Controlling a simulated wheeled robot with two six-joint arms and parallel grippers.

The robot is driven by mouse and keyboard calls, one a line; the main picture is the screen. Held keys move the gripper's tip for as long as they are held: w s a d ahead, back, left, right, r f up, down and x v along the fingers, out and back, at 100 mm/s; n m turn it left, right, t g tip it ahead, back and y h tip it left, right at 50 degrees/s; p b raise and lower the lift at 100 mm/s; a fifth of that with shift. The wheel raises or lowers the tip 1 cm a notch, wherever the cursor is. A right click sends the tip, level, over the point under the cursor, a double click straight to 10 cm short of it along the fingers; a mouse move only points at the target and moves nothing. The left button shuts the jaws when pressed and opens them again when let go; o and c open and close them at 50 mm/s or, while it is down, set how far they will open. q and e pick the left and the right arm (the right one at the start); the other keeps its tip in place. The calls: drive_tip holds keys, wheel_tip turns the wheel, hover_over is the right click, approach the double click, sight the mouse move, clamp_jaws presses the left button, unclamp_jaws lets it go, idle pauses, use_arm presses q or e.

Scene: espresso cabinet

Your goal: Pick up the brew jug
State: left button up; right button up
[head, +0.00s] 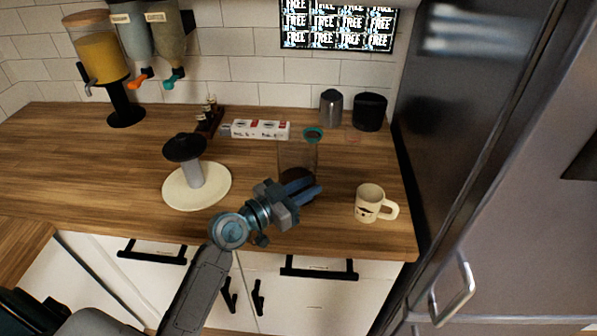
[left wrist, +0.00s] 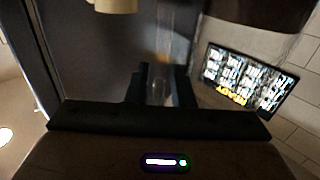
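The brew jug (head: 297,157) is a clear glass vessel with dark contents low inside. It stands upright on the wooden counter, right of the middle. My left gripper (head: 305,190) is at the jug's lower front, its fingers overlapping the base in the head view. In the left wrist view the fingers (left wrist: 161,88) stand apart with a clear, glassy shape between them. I cannot tell whether they press on it. Dark contents (left wrist: 255,10) show at the top of that view. My right gripper is not in view.
A cream mug (head: 369,203) stands close on the right. A plunger-like item on a round white base (head: 180,192) is at left. The fridge bounds the right.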

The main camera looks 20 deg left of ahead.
use_arm(q)
drive_tip(key=shift+x, duration=1.15)
clamp_jaws()
drive_tip(key=shift+r, duration=0.1)
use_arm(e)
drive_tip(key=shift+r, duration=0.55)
use_arm(q)
drive_tip(key=shift+a+r+p, duration=0.1)
drive_tip(key=shift+r+p, duration=0.05)
drive_tip(key=shift+p, duration=0.15)
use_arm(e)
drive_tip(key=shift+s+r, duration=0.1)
